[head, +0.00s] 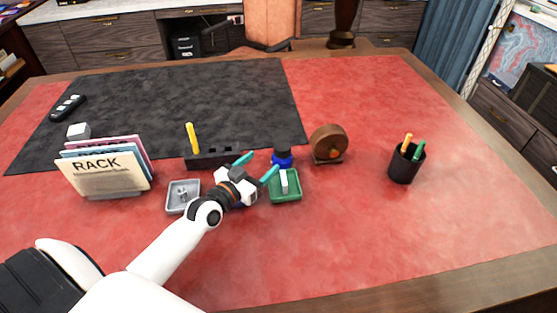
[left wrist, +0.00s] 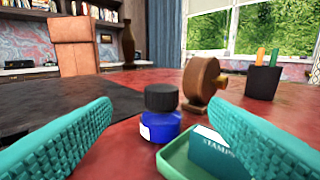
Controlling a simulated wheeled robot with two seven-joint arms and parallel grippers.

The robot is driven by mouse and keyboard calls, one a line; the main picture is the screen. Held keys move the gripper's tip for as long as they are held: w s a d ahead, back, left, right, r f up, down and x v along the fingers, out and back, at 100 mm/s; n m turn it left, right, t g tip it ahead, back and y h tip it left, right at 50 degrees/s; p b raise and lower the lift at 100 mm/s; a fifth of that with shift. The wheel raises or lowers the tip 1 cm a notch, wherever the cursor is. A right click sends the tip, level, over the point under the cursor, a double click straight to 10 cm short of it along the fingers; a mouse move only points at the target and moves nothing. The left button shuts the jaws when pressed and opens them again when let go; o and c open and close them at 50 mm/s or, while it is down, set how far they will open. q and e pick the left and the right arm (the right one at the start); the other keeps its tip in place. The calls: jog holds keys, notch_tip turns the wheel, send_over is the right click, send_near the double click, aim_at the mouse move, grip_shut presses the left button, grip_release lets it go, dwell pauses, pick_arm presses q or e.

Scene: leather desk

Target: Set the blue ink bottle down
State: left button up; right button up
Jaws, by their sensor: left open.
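The blue ink bottle (head: 282,159) has a black cap and stands upright on the red leather desk top, just behind the green tray. In the left wrist view the bottle (left wrist: 162,125) stands ahead, between the two teal fingers and beyond their tips. My left gripper (head: 256,166) is open and empty, with its fingers spread toward the bottle and apart from it. The bottle's lower right part is hidden by the green tray's edge in the wrist view. My right gripper is not in view.
A green tray (head: 285,198) with a stamps box (left wrist: 212,150) sits close beside the bottle. A round brown wooden object (head: 328,142), a pen cup (head: 406,164), a grey tray (head: 175,205), a black pen holder (head: 212,160) and a card rack (head: 105,175) stand around. The right front desk is clear.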

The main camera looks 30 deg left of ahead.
aim_at(280, 147)
pick_arm(q)
jog(key=w, duration=0.3)
jog(key=w+d, duration=0.1)
jog(key=w, duration=0.6)
jog(key=shift+w+d+f, duration=0.2)
jog(key=shift+d+f, duration=0.1)
jog(key=shift+f, duration=0.05)
jog(key=shift+r, duration=0.1)
grip_shut()
